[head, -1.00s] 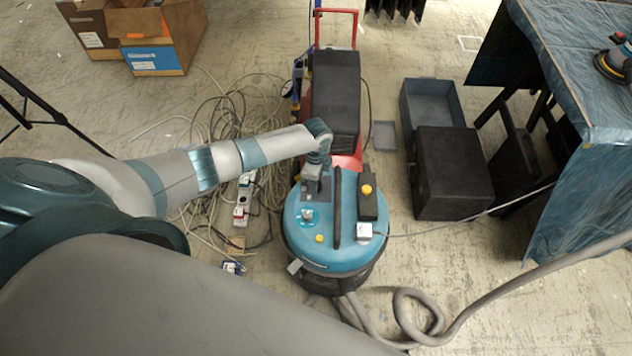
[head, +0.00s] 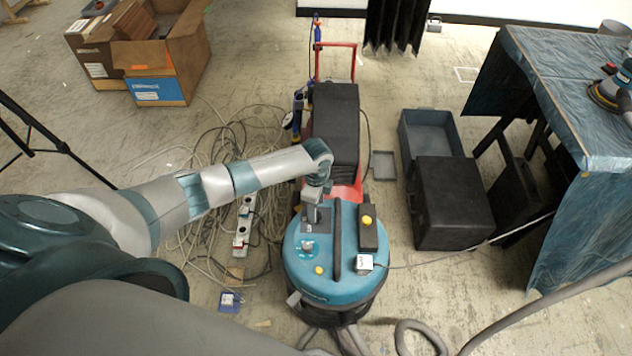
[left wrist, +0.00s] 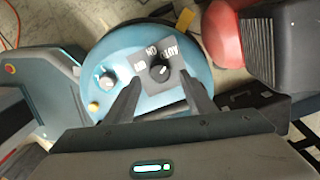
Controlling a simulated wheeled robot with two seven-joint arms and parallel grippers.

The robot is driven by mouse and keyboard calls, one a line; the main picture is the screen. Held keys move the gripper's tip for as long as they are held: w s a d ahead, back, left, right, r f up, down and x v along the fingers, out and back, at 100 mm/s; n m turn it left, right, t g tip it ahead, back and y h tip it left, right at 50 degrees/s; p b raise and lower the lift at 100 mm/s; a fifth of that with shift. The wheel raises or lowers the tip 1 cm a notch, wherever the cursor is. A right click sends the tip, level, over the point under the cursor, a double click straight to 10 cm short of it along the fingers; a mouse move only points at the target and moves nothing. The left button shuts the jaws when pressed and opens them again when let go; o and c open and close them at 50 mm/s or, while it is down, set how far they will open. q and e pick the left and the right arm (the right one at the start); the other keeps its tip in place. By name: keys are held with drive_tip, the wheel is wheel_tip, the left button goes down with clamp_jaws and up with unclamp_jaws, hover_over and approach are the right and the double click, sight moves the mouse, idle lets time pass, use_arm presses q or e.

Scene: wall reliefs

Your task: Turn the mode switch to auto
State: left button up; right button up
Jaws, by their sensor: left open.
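The blue round vacuum lid (head: 315,284) carries a dark mode plate (head: 324,226), partly hidden by my left gripper (head: 311,214). In the left wrist view, the mode switch (left wrist: 160,71) is a black round knob on a grey plate (left wrist: 152,86). The plate is marked AUTO, ON and a third label that reads unclearly. I cannot tell for sure which label the knob points to. My left gripper (left wrist: 159,80) is open, its fingers on either side of the knob in the picture; contact cannot be told. My right gripper is not in view.
On the lid are a silver knob (head: 307,246), a yellow button (head: 318,270), a black handle (head: 337,238) and a black box with a yellow button (head: 367,221). Cables (head: 215,180) lie left. A black case (head: 452,203) and covered table (head: 570,110) stand right.

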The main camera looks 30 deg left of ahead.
use_arm(q)
wheel_tip(320, 180, up, 13)
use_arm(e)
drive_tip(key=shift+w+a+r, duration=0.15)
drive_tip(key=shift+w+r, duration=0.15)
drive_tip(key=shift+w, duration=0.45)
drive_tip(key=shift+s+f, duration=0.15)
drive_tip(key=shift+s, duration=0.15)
